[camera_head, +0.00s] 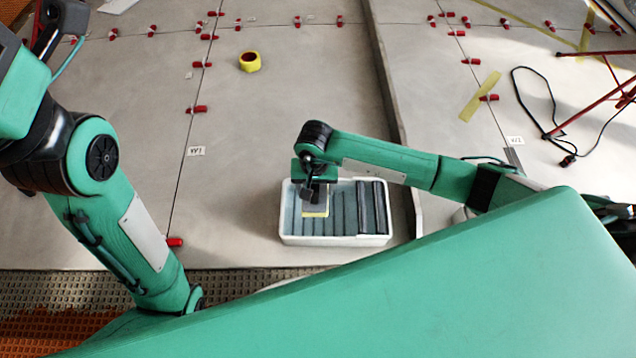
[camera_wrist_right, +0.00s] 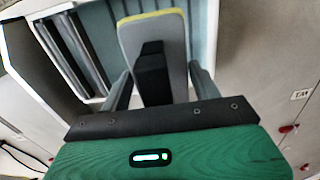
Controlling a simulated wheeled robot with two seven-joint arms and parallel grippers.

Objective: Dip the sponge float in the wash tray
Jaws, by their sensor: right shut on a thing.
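The wash tray (camera_head: 335,240) is a white rectangular tub with a blue-grey ribbed inside and dark rollers along its right side. My right gripper (camera_head: 312,190) is over the tray's left half, shut on the sponge float (camera_head: 316,210). In the right wrist view, the gripper's two fingers stand on either side of the float's black handle (camera_wrist_right: 153,75). The float has a grey plate with a yellow edge. It is within the tray's outline; whether it touches the water is unclear. Dark parts of my left arm's end (camera_head: 62,18) show at the top left, their jaws unclear.
Large grey tiles with red clips (camera_head: 197,109) cover the floor. A yellow tape roll (camera_head: 250,61) lies beyond the tray. A raised tile edge (camera_head: 395,110) runs just right of the tray. A red tripod (camera_head: 590,105) and black cable (camera_head: 548,95) are far right.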

